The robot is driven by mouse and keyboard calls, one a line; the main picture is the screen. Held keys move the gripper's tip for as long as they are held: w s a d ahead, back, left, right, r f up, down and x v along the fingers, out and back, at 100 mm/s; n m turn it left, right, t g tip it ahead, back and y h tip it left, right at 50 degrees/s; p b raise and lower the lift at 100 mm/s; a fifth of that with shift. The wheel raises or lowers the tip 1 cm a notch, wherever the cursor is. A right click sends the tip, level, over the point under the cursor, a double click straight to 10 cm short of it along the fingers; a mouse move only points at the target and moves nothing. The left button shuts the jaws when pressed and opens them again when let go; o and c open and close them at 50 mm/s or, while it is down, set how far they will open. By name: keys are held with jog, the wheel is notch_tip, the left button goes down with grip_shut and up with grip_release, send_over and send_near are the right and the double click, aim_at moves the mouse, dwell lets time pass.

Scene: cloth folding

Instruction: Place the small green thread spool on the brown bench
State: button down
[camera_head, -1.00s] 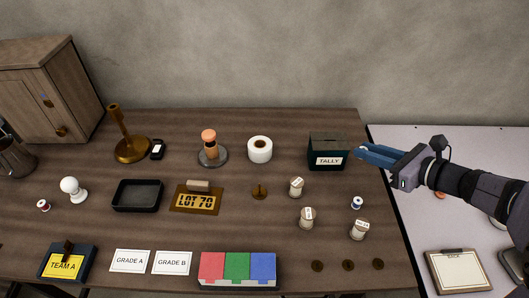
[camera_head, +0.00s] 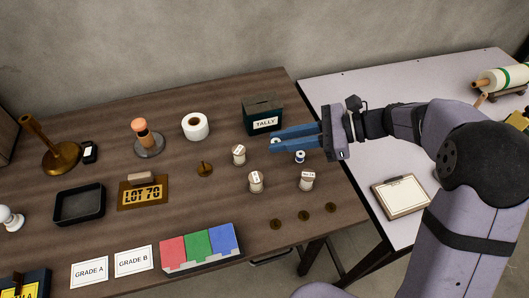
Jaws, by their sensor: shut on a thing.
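The brown bench (camera_head: 215,100) fills the left and middle of the view. My gripper (camera_head: 273,141) is over its right part, in front of the black tally box, with its blue fingers pointing left. It is shut on a small pale thing (camera_head: 276,141) that shows only as a spot at the fingertips. Its thread colour is too small to tell, and the fingers hide most of it. A small white spool with blue thread (camera_head: 300,157) stands on the bench just below the fingers. I see no spool that is clearly green.
The tally box (camera_head: 262,117) stands behind the fingers. Labelled pale spools (camera_head: 256,182) and dark discs (camera_head: 303,215) lie in front. A light table (camera_head: 345,95) at the right holds a clipboard (camera_head: 400,196) and a green-banded roll (camera_head: 502,79).

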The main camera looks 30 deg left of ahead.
aim_at(281, 166)
jog(key=shift+f, duration=3.7)
jog(key=shift+f, duration=0.2)
jog(key=c, duration=1.9)
grip_release()
jog(key=shift+r, duration=0.15)
jog(key=shift+d+r, duration=0.1)
jog(key=v, duration=1.2)
jog(key=shift+b, duration=0.4)
